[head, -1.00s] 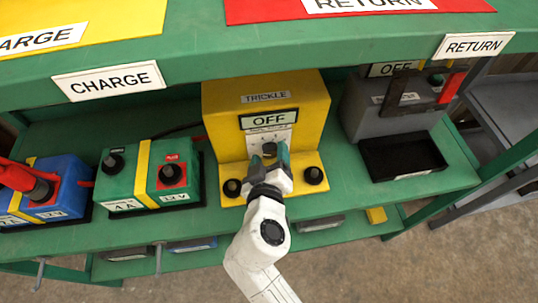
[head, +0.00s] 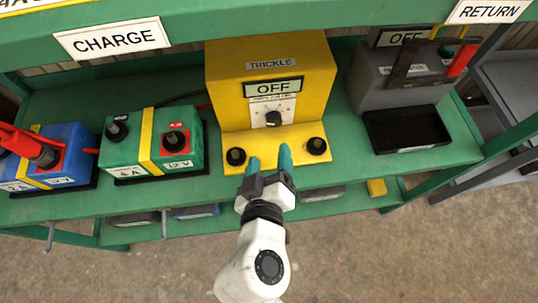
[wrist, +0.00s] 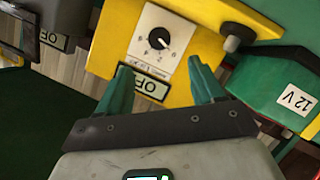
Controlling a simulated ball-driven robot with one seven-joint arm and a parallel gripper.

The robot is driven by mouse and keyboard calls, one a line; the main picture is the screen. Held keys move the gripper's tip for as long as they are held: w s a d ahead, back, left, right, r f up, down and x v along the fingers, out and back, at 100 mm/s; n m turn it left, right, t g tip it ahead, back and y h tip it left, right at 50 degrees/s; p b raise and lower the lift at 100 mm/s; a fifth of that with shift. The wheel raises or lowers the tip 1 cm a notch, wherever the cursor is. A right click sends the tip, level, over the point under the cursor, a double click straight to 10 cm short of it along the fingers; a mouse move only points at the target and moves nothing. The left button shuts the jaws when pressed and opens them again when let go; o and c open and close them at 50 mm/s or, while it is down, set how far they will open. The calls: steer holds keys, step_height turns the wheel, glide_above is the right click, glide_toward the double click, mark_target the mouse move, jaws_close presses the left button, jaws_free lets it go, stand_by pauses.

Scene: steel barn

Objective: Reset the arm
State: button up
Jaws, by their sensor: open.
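My gripper (head: 270,160) is open and empty, with two teal fingers. In the head view it is in front of the yellow trickle charger (head: 318,75), low near its front ledge. The charger has a black selector knob (head: 273,118) on a white dial plate, an OFF sign (head: 272,88) and two black terminals on its ledge. In the wrist view (wrist: 160,85) the fingers stand apart, with the dial knob (wrist: 159,39) beyond them. I cannot tell whether a finger touches the ledge, but the knob is clear of the fingers.
A green 12 V battery (head: 153,151) and a blue battery (head: 55,160) with a red clamp stand left on the green shelf (head: 75,110). At right are a grey unit (head: 400,90) marked OFF and a black tray (head: 409,131). The upper green shelf edge overhangs them.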

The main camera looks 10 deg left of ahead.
stand_by(0.3)
steer(key=d, duration=0.2)
steer(key=d+f+m+g+h+p, duration=0.1)
steer(key=d, duration=0.2)
steer(key=w+d+m+g+h, duration=0.1)
steer(key=d, duration=0.1)
steer(key=shift+d+f+p, duration=0.15)
steer(key=shift+f+p, duration=0.1)
steer(key=shift+p, duration=0.15)
steer(key=s+d+f+m+g+h+p, duration=0.2)
steer(key=d+f+m+g+p, duration=0.15)
steer(key=d, duration=0.75)
steer(key=s+d+m+g+y+p, duration=0.2)
steer(key=s+d+g, duration=0.5)
steer(key=s+d, duration=0.5)
steer(key=s+m+p, duration=0.1)
steer(key=s, duration=0.1)
steer(key=shift+s+d+f+g+y+p, duration=0.2)
steer(key=shift+s+f+g+y+p, duration=0.15)
steer(key=shift+f+y, duration=0.05)
steer(key=shift+s, duration=0.15)
steer(key=shift+c, duration=0.3)
